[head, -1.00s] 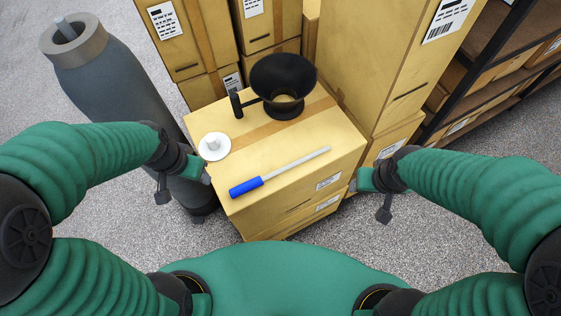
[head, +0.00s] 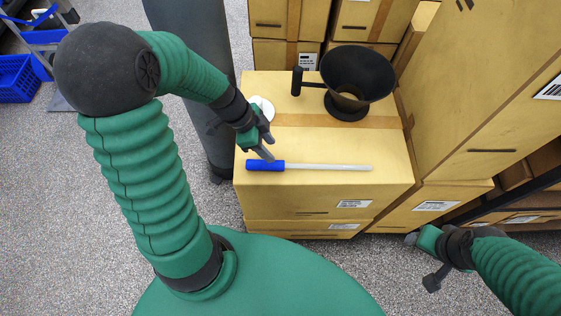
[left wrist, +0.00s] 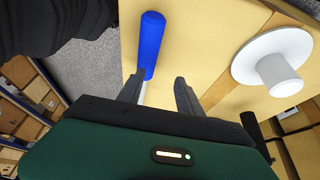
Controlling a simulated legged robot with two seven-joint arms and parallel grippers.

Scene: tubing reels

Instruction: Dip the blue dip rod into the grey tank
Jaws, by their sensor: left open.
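The dip rod, with a blue handle (head: 265,165) and a thin white shaft (head: 330,167), lies flat on a cardboard box (head: 300,195). My left gripper (head: 267,154) is open just above the handle. In the left wrist view its two dark fingers (left wrist: 160,88) stand apart, with the blue handle (left wrist: 151,42) beyond them and part of the white shaft nearer, beside the left finger. The grey tank (head: 195,50) is a tall dark cylinder left of the box; its top is out of view now. My right gripper (head: 414,239) is right of the box, away from the rod.
A white knobbed disc (head: 263,104) and a black funnel-like cup with a side handle (head: 355,75) stand on the same box. Taller cardboard boxes (head: 485,90) crowd the back and right. A blue basket (head: 15,80) is far left. Open floor lies left.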

